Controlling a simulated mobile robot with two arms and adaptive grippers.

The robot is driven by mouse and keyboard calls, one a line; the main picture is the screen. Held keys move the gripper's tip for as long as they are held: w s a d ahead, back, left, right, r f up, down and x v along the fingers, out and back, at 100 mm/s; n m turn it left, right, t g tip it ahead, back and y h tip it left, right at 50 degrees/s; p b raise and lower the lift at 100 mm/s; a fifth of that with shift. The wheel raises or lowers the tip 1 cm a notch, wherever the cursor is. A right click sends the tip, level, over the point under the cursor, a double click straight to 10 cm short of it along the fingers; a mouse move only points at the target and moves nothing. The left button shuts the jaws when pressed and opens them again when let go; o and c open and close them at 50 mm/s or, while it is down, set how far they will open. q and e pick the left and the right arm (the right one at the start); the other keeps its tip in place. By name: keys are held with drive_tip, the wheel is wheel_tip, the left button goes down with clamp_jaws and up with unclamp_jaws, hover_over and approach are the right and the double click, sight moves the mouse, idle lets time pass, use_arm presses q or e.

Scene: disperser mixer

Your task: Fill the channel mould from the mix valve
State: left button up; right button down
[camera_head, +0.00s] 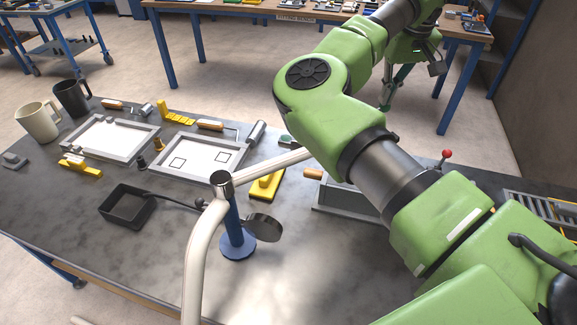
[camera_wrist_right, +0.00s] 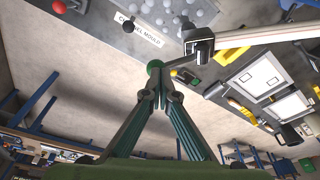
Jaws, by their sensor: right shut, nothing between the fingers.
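My right gripper (camera_head: 388,100) hangs beyond the bench's far edge at the upper right of the head view, fingers pointing down. In the wrist view its fingers (camera_wrist_right: 160,88) are shut and empty. A green knob (camera_wrist_right: 154,65) shows at their tips; I cannot tell whether they touch it. A sign reading "CHANNEL MOULD" (camera_wrist_right: 138,30) lies above the fingers in the wrist view. The mould itself is not clear in either view. A white pipe (camera_head: 205,240) with a dark joint also shows in the wrist view (camera_wrist_right: 260,35). I cannot tell which part is the mix valve. My left gripper is out of view.
The grey bench (camera_head: 80,235) bears two framed white trays (camera_head: 195,176), two mugs (camera_head: 38,122), a black square dish (camera_head: 124,221), yellow tools and a blue stand (camera_head: 236,235). A red knob (camera_head: 446,154) stands at the right. The bench's left front is clear.

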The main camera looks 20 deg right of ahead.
wheel_tip(320, 180, up, 7)
drive_tip(key=p, duration=0.4)
drive_tip(key=shift+p, duration=0.3)
drive_tip(key=shift+f, duration=0.1)
